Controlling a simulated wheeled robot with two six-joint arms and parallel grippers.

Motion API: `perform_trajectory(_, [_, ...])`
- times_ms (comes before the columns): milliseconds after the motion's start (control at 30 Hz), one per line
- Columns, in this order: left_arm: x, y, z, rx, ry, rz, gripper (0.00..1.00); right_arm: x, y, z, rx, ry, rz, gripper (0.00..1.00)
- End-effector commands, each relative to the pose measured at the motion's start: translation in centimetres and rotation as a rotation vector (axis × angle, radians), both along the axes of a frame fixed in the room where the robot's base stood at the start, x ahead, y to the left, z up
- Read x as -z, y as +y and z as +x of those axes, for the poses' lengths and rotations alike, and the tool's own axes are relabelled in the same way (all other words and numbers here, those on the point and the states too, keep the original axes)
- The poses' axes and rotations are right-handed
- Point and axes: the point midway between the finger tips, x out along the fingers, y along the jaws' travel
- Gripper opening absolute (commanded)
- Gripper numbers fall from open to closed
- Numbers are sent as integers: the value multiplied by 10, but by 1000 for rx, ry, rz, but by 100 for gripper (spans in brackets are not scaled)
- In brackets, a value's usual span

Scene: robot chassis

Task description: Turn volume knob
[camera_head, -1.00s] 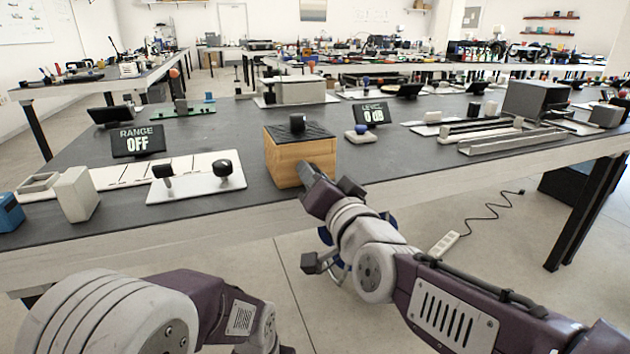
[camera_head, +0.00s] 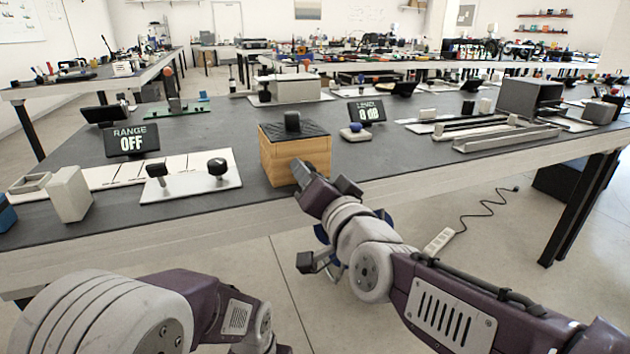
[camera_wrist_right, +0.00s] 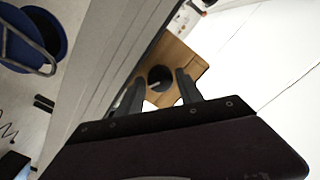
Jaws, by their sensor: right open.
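A wooden box (camera_head: 281,158) with a black top stands at the table's front edge, with a dark knob (camera_head: 292,121) on top. In the right wrist view the wooden face (camera_wrist_right: 186,62) carries a round black knob (camera_wrist_right: 160,78) with a pale mark; in the head view my gripper hides it. My right gripper (camera_head: 322,182) is open in front of the box. In the wrist view its fingers (camera_wrist_right: 159,86) lie either side of that knob; contact cannot be told. A LEVEL display (camera_head: 367,110) reading in dB stands right of the box. My left gripper is out of view.
A white plate with two black knobs (camera_head: 217,168) lies left of the box, before a RANGE display (camera_head: 131,140) reading OFF. Grey rails (camera_head: 505,138) lie further right. The table's front edge (camera_head: 215,213) is close.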

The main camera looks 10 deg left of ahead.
Motion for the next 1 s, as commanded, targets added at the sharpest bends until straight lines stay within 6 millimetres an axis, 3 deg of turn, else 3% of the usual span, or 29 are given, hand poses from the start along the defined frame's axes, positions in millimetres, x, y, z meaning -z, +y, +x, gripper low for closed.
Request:
perform_trajectory(333, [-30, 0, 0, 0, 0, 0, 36, -6, -37, -56, -3, 0, -1, 43])
perform_trajectory(400, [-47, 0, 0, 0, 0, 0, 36, -9, -41, -61, 0, 3, -3, 43])
perform_trajectory(500, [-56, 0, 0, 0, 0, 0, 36, -6, -46, -68, 0, 2, -3, 43])
perform_trajectory(900, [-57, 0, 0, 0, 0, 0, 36, 0, -49, -72, 0, 0, 0, 43])
perform_trajectory(1000, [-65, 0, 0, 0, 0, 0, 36, -5, -64, -59, 48, 4, -4, 43])
